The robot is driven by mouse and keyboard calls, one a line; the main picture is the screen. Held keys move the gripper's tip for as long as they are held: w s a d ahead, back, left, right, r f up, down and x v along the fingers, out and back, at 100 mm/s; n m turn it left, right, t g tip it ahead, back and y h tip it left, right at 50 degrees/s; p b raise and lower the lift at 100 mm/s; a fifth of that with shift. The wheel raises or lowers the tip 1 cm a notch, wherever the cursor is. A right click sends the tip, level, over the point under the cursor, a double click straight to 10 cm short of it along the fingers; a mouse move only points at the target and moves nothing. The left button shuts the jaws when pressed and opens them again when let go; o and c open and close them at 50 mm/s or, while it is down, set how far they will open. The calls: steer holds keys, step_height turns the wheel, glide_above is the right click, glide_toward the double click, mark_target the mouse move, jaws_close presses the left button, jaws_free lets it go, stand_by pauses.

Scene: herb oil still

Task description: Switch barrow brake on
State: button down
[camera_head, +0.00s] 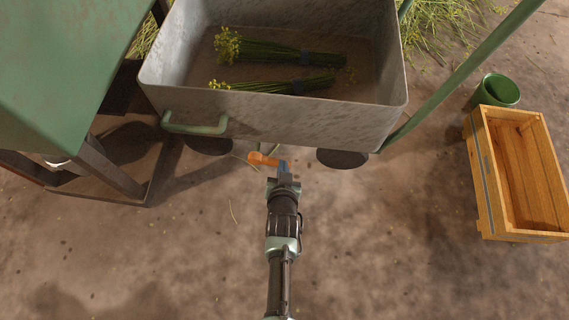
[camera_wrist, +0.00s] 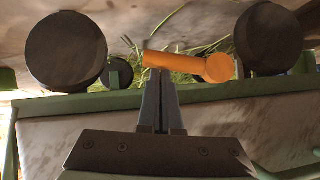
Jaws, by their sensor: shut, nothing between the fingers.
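The barrow (camera_head: 280,122) is a grey metal tub with a green handle (camera_head: 195,126) on its near side. An orange brake lever (camera_head: 261,159) sticks out below the tub's near edge. In the wrist view the orange lever (camera_wrist: 190,64) lies roughly level between two dark wheels (camera_wrist: 66,52), its round end to the right. My gripper (camera_head: 283,167) is at the lever, just right of it in the head view. In the wrist view my gripper (camera_wrist: 158,75) has its fingers together, with the tips at the lever's left part. I cannot tell whether they touch it.
Two flower bundles (camera_head: 290,52) lie in the tub. A green metal housing (camera_head: 70,60) on a dark stand is at the left. A wooden crate (camera_head: 483,190) and a green bucket (camera_head: 499,90) stand at the right. The ground in front is clear.

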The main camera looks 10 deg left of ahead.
steer(key=shift+d+f+b, duration=0.1)
steer(key=shift+f+b, duration=0.2)
steer(key=shift+f, duration=0.45)
steer(key=s+d+r+p, duration=0.3)
steer(key=s+r+p, duration=0.5)
steer(key=s+r, duration=0.1)
steer(key=shift+d+p, duration=0.3)
steer(key=shift+p, duration=0.1)
stand_by(0.5)
